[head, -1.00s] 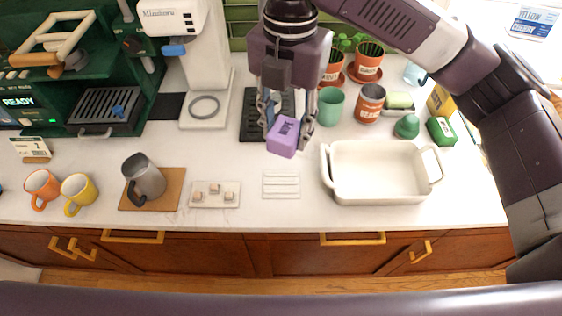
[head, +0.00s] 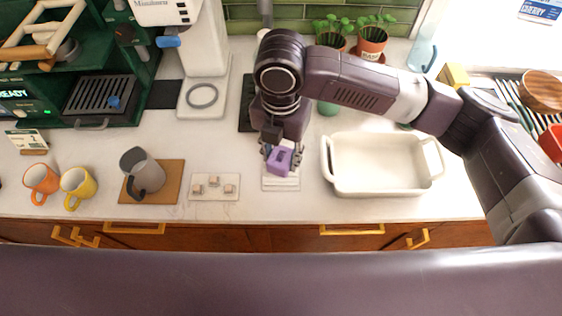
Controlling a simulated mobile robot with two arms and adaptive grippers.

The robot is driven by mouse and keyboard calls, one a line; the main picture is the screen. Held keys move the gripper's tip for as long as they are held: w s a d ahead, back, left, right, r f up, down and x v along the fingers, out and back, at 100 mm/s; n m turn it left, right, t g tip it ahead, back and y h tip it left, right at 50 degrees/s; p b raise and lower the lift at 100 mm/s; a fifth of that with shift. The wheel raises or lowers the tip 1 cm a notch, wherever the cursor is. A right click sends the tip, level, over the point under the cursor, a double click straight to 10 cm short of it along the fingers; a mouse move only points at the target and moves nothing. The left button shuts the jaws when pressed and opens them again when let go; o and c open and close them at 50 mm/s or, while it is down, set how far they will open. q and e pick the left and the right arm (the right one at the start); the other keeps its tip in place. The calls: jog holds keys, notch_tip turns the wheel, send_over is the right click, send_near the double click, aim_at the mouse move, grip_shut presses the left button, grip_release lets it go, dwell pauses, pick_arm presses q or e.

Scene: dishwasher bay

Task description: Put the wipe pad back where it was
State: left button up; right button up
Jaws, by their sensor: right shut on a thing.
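The wipe pad (head: 279,162) is a small purple block with a dark mark on top. My right gripper (head: 280,155) is shut on it and holds it over the white slotted rest (head: 281,184) near the counter's front. The pad covers the rear part of the rest; I cannot tell whether it touches it. My left gripper is not in view.
A cream baking dish (head: 383,166) stands just right of the pad. To the left are a white tile with small cubes (head: 216,186), a grey pitcher (head: 143,171) on a brown mat, and orange (head: 41,181) and yellow (head: 78,186) mugs. A coffee grinder (head: 202,60) stands behind.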

aim_at(281, 167)
jog(key=shift+f, duration=0.2)
jog(key=shift+s+f, duration=0.15)
jog(key=shift+f, duration=0.2)
notch_tip(281, 167, down, 3)
jog(key=shift+f+p, duration=0.15)
jog(key=shift+p, duration=0.25)
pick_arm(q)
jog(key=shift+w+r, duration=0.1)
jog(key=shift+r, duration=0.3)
pick_arm(e)
jog(key=o, duration=1)
jog(key=shift+f, duration=0.1)
pick_arm(q)
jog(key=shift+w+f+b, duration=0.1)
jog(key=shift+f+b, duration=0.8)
jog(key=shift+b, duration=0.05)
pick_arm(e)
notch_tip(281, 167, up, 12)
jog(key=shift+r, duration=0.1)
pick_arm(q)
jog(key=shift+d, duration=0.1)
